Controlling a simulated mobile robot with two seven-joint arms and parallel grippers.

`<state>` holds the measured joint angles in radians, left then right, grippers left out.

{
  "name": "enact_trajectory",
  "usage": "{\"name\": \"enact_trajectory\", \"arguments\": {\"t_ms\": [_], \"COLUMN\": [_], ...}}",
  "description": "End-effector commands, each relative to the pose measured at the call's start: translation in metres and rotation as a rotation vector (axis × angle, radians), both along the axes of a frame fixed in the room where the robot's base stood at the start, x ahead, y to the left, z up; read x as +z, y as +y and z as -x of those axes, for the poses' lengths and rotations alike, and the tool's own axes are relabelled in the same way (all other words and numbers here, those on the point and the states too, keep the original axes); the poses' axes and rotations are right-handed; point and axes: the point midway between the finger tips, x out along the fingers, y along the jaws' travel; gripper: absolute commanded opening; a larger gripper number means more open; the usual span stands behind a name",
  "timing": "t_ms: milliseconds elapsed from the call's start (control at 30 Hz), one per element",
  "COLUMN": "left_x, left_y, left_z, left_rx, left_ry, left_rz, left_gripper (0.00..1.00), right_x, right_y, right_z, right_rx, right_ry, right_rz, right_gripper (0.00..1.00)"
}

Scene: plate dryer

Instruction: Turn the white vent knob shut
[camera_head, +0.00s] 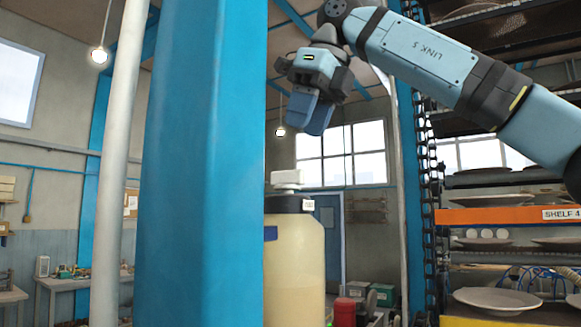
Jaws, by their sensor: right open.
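A white knob-like part (287,177) sits on the black top of a pale yellow tank (297,270), just right of the blue column. I take it for the vent knob. How far it is turned cannot be told from here. My right gripper (309,112) is in the upper middle, its blue fingers pointing down. It is open, with nothing seen between the fingers. In the picture it is above the knob and slightly to its right, clearly apart from it. My left gripper is not in view.
A thick blue column (205,170) fills the left middle, beside a white pipe (117,170), and borders the tank. A rack with an orange shelf edge (500,215) and plates (497,300) stands at right. A red container (345,311) is right of the tank.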

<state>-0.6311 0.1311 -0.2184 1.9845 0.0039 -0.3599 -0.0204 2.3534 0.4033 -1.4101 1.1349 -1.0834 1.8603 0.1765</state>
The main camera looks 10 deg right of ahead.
Motion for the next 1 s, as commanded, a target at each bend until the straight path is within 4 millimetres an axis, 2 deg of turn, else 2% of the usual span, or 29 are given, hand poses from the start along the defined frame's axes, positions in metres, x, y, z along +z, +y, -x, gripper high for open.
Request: {"name": "enact_trajectory", "arguments": {"t_ms": [100,333,500,800,867,1000], "left_x": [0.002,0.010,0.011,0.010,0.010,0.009], "left_y": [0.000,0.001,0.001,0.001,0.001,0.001], "left_z": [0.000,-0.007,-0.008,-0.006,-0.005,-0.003], "left_rx": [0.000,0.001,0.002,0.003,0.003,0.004], "left_ry": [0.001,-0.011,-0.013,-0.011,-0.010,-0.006], "left_rz": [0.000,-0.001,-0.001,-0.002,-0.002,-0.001], "left_gripper": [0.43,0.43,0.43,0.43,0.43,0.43], "right_x": [-0.025,-0.058,-0.070,-0.072,-0.072,-0.072], "right_y": [0.006,0.017,0.020,0.021,0.021,0.021], "right_z": [-0.008,-0.018,-0.021,-0.022,-0.022,-0.022], "right_rx": [0.000,0.000,-0.001,-0.001,-0.001,-0.001], "right_ry": [0.002,0.000,0.000,0.000,0.000,0.000], "right_rz": [0.001,0.000,-0.002,-0.002,-0.002,-0.002], "right_gripper": [0.43,0.43,0.43,0.43,0.31,0.00]}}
